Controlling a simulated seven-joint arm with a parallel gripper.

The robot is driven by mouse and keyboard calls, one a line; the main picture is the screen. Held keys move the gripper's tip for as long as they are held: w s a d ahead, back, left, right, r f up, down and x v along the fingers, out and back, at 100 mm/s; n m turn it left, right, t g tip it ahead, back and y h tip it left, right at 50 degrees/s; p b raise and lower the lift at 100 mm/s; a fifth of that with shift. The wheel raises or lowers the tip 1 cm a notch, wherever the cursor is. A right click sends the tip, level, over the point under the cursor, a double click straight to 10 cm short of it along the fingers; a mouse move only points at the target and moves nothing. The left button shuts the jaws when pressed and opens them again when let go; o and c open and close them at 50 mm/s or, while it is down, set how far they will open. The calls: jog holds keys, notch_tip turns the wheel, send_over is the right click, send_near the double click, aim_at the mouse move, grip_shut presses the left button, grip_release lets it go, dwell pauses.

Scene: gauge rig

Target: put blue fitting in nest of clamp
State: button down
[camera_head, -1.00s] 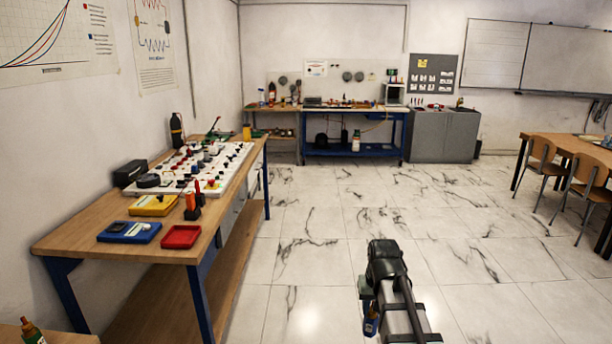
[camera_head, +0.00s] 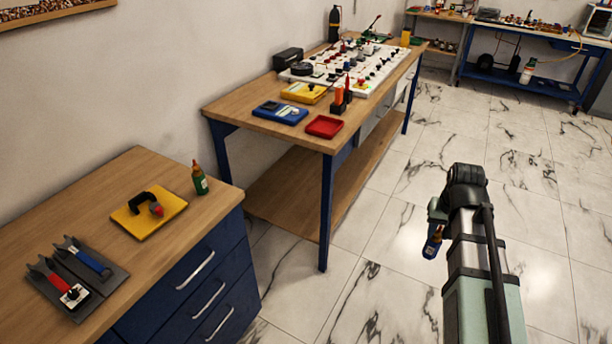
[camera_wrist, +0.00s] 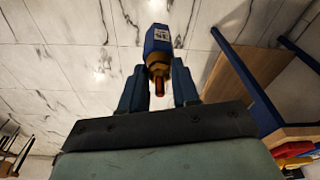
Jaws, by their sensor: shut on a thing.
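My gripper (camera_head: 436,214) is shut on the blue fitting (camera_head: 432,244) and holds it over the floor, right of the tables. In the wrist view, the fitting (camera_wrist: 160,38) has a blue body with a white label and a brass end between the two fingers (camera_wrist: 160,90). On the near wooden bench, a yellow plate (camera_head: 172,217) carries a black arched piece with a red knob, which looks like a clamp (camera_head: 146,199). I cannot make out its nest. The gripper is well away from it.
Left of the yellow plate, dark grey plates (camera_head: 108,284) hold red- and blue-handled tools. A green bottle (camera_head: 199,180) stands at the near bench's back right corner. The farther table (camera_head: 235,108) carries a white board, meters and a red tray (camera_head: 324,126).

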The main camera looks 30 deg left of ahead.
jog(key=s+a+r+n, duration=0.3)
jog(key=s+a, duration=0.4)
jog(key=a, duration=1)
jog(key=s+a+r+n+y, duration=0.1)
jog(key=s+a+r+n, duration=0.35)
jog(key=a, duration=1.35)
jog(key=s+a+r+n, duration=0.15)
jog(key=s+a, duration=0.65)
jog(key=a, duration=0.9)
jog(key=s+a+r+m, duration=0.1)
jog(key=s+a+r, duration=0.2)
jog(key=s+a, duration=0.55)
jog(key=s+a+r+m, duration=0.1)
jog(key=s+a+r, duration=0.35)
jog(key=a, duration=0.75)
jog(key=a+r+m+h, duration=0.1)
jog(key=a+r+m, duration=0.1)
jog(key=m, duration=1)
jog(key=a+r+m+h, duration=0.1)
jog(key=a+m+h, duration=0.15)
jog(key=m, duration=0.85)
jog(key=s+a+x, duration=0.1)
jog(key=x, duration=0.8)
jog(key=shift+a+f+y, duration=0.4)
jog(key=shift+a+y, duration=0.05)
jog(key=shift+a, duration=0.1)
